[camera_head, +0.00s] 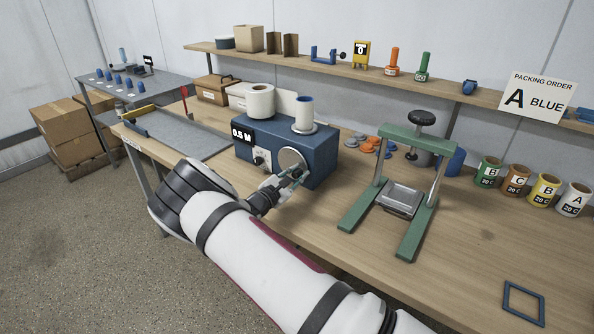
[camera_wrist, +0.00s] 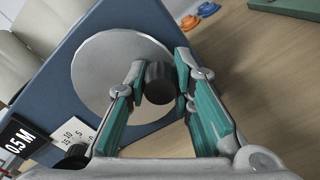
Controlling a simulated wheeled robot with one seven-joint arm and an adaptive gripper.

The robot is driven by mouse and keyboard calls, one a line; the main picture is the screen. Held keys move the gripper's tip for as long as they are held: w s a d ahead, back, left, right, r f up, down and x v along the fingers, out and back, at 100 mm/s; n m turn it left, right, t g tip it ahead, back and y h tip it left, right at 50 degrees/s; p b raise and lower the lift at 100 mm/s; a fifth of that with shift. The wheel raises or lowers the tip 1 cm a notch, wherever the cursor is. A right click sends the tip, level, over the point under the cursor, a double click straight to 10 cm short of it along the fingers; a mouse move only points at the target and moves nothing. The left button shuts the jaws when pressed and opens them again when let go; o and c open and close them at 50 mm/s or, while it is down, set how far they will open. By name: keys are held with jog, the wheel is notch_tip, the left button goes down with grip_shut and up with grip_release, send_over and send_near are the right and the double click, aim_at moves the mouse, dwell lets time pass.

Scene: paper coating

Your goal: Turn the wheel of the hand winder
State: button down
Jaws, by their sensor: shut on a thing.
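The hand winder is a blue box (camera_head: 242,148) on the workbench with a "0.5 M" display (camera_head: 242,135) on its front. Its wheel is a grey disc (camera_head: 292,158), which fills much of the wrist view (camera_wrist: 100,75). A dark round knob (camera_wrist: 160,84) sticks out from the wheel. My gripper (camera_head: 291,175) is at the wheel's front, with its teal fingers on either side of the knob in the wrist view (camera_wrist: 160,72). It is shut on the knob. In the head view the fingers hide part of the wheel and most of the knob.
A white roll (camera_head: 261,101) and a blue-and-white roll (camera_head: 304,113) stand on top of the winder. A green press (camera_head: 400,140) stands to its right. Several coloured cups (camera_head: 488,172) line the bench's back right. A blue frame (camera_head: 523,302) lies front right.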

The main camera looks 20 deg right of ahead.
jog(key=shift+w+a+f+m+p, duration=0.1)
jog(key=shift+f+m, duration=0.25)
jog(key=shift+m, duration=0.5)
jog(key=shift+w+f+m+p, duration=0.15)
jog(key=shift+f+m, duration=0.15)
jog(key=shift+m, duration=0.5)
jog(key=shift+s+a+f+m+p, duration=0.1)
jog(key=shift+f+m, duration=0.25)
jog(key=shift+m, duration=0.5)
jog(key=c, duration=1.4)
grip_release()
jog(key=shift+o, duration=0.2)
jog(key=v, duration=1.1)
jog(key=shift+s+a, duration=0.2)
jog(key=shift+a, duration=0.15)
